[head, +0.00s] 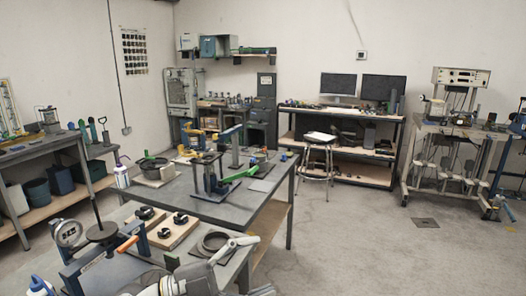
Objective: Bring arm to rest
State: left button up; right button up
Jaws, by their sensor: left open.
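A blue lever frame with an orange handle (129,243) stands on the near bench to the left of the gripper. Another blue lever frame with a green handle (241,174) stands farther back on the middle bench, apart from the gripper. My right gripper is not in view.
A dark ring (214,242) lies on the bench close behind the gripper. The floor (360,240) to the right is open. A stool (319,160) stands beyond the bench.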

pick_arm(q)
jog(key=w+a+r+n+t+y, duration=0.1)
jog(key=w+a+n+t+y, duration=0.3)
jog(key=a+n+t+y, duration=0.8)
jog(key=s+a+f+n+g+y, duration=0.1)
jog(key=s+a+f+n+y, duration=0.1)
jog(key=a+f+n+y, duration=0.35)
jog(key=s+a+f+n+g+y, duration=0.2)
jog(key=f+n, duration=0.4)
jog(key=f, duration=0.4)
jog(key=s+f+g+h, duration=0.1)
jog(key=s+f+g, duration=0.6)
jog(key=s, duration=0.5)
jog(key=s+f+g, duration=0.5)
jog(key=s+f, duration=0.4)
jog(key=s, duration=0.3)
notch_tip(320, 180, down, 28)
jog(key=s+m, duration=0.1)
jog(key=s+a+f+g, duration=0.2)
jog(key=s+f, duration=1.3)
jog(key=s, duration=0.1)
jog(key=shift+s+a, duration=0.3)
jog(key=shift+s, duration=0.05)
